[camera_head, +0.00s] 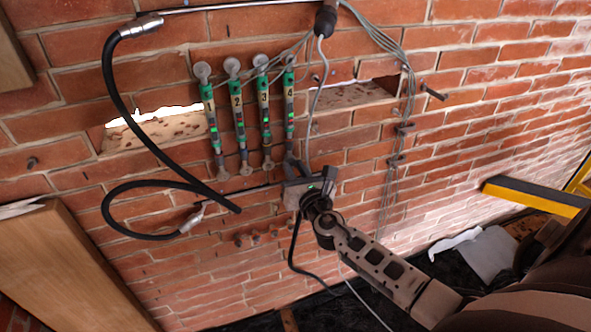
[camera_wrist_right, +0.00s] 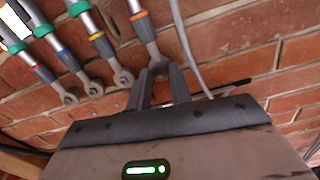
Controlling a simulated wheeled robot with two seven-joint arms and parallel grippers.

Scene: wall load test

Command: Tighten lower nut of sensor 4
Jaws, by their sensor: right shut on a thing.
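Sensor 4 (camera_head: 290,112) is the rightmost of a row of numbered green-and-grey sensors on the brick wall. In the right wrist view, sensor 4 (camera_wrist_right: 145,28) has an orange ring and runs down between my fingers. My right gripper (camera_head: 300,170) is at its lower end; in the wrist view the gripper (camera_wrist_right: 160,76) is shut on the lower nut (camera_wrist_right: 158,68). The fingers hide most of the nut, so its turn angle cannot be told. My left gripper is not in view.
Sensor 3 (camera_head: 264,108) hangs close to the left. A grey cable (camera_head: 316,90) passes just right of sensor 4. A thick black hose (camera_head: 120,100) loops at left. Wall holes and protruding bolts lie around. A yellow-and-black beam (camera_head: 535,195) is at right.

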